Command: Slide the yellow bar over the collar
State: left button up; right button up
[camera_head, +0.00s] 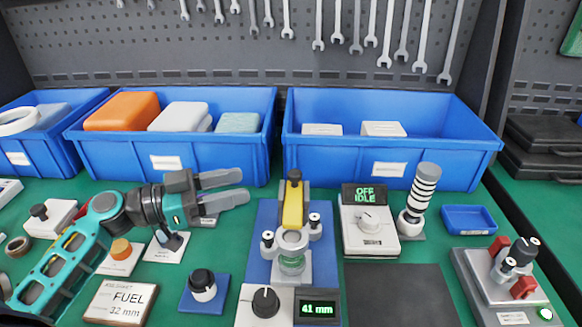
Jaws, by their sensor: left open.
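The yellow bar (293,206) lies lengthwise on the fixture (292,268) in the middle of the bench, with a black knob at its far end. Its near end is close to the round metal collar (292,242) on top of the fixture. I cannot tell whether the bar overlaps the collar. Green shows in the clear part below the collar. My left gripper (243,186) is open and empty, its fingers pointing right, to the left of the bar and apart from it. My right gripper is not in view.
A display (317,308) reads 41 mm, beside a black-knobbed dial box (264,303). An OFF IDLE unit (369,232) and a striped lamp tower (423,190) stand to the right. Blue bins (390,168) line the back. A dark mat (400,295) is bare.

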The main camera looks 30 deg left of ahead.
aim_at(295, 173)
pick_arm(q)
jog(key=p+x, duration=0.3)
jog(key=x, duration=0.7)
jog(key=shift+w+d+r, duration=0.1)
jog(key=shift+w+d, duration=0.15)
jog(key=shift+w, duration=0.1)
jog(key=shift+w+d, duration=0.45)
jog(key=shift+c, duration=0.2)
grip_shut()
